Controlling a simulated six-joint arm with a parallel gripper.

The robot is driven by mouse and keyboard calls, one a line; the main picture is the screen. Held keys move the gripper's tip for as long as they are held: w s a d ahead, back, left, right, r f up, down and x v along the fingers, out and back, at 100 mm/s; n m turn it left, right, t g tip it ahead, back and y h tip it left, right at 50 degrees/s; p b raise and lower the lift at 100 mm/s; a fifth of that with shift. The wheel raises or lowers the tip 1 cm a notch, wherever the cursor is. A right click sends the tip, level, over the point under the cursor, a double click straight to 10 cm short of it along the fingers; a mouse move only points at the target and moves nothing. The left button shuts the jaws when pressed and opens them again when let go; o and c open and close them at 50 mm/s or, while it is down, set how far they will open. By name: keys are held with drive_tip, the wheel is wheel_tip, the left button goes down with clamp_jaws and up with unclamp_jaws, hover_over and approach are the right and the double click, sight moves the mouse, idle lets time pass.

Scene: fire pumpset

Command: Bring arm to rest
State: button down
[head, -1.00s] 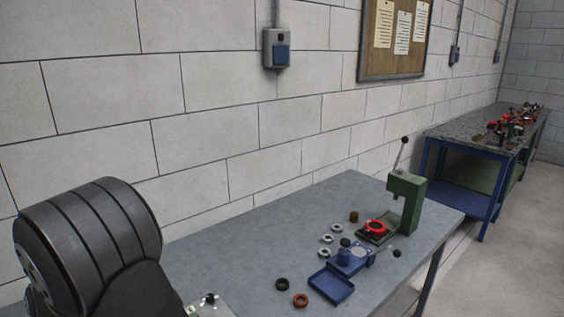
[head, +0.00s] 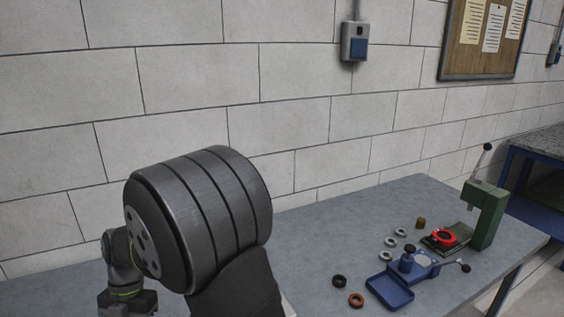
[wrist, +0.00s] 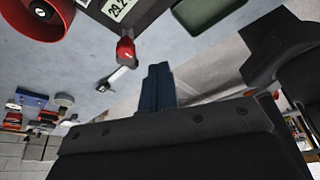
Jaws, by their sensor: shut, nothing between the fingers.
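My gripper (wrist: 158,88) shows in the wrist view as two dark fingers side by side, shut with nothing between them. No object touches the fingertips there. In the head view my arm's large dark joint (head: 198,215) stands at the lower left in front of the grey workbench (head: 325,230). A smaller link of my arm (head: 122,265) shows to its left; the fingertips cannot be made out in that view.
The bench's middle is clear. A block wall stands behind.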

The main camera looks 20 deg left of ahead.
wheel_tip(320, 180, down, 6)
drive_tip(key=w+a+r, duration=0.1)
drive_tip(key=w, duration=0.1)
drive_tip(key=shift+s+d+f+m+y, duration=0.15)
drive_tip(key=shift+s+d+m, duration=0.35)
drive_tip(key=shift+s, duration=0.3)
drive_tip(key=shift+s+d+m+y, duration=0.2)
drive_tip(key=shift+s+d+m, duration=0.3)
drive_tip(key=shift+s, duration=0.25)
drive_tip(key=shift+s+d+f+m+y, duration=0.15)
drive_tip(key=shift+s+d+m, duration=0.35)
drive_tip(key=shift+s, duration=0.3)
drive_tip(key=c, duration=2.1)
unclamp_jaws()
drive_tip(key=shift+r, duration=0.1)
